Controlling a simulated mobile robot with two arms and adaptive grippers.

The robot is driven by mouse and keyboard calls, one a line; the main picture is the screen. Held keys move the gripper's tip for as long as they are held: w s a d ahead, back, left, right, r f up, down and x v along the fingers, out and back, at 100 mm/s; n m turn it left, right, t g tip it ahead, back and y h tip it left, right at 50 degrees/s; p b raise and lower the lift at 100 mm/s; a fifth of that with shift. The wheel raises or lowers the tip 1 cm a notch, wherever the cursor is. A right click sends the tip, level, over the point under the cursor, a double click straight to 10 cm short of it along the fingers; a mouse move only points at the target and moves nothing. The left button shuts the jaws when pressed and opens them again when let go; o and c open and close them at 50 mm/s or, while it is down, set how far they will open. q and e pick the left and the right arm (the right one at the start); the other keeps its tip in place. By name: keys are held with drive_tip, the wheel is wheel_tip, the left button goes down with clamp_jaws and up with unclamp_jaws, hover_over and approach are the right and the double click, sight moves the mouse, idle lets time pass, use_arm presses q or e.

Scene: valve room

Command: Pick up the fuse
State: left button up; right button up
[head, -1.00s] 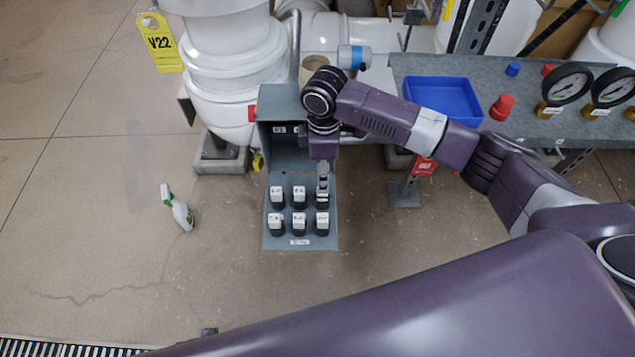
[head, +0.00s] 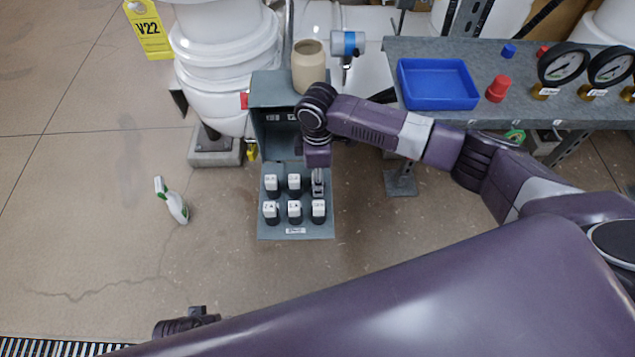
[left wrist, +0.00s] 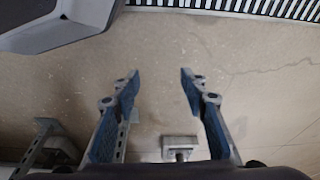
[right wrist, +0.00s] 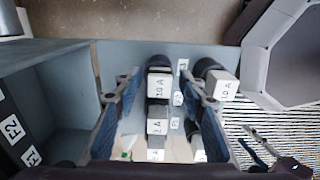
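Several black fuses with white labelled caps stand in two rows on the grey panel (head: 297,224) of an open grey box; one front fuse (head: 270,210) shows clearly. My right gripper (head: 318,185) is over the right end of the back row and partly hides the fuse there. In the right wrist view my right gripper (right wrist: 163,75) is open, its fingers on either side of a fuse marked 10 A (right wrist: 159,86). Contact is not clear. Another fuse (right wrist: 222,84) stands outside the right finger. My left gripper (left wrist: 160,74) is open and empty above the floor.
The grey box (head: 275,90) stands behind the panel, with a beige jar (head: 308,68) at its top. A workbench (head: 400,52) with a blue tray (head: 438,84) and gauges is at the right.

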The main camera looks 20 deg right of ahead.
drive_tip(key=c, duration=0.9)
drive_tip(key=shift+r, duration=0.15)
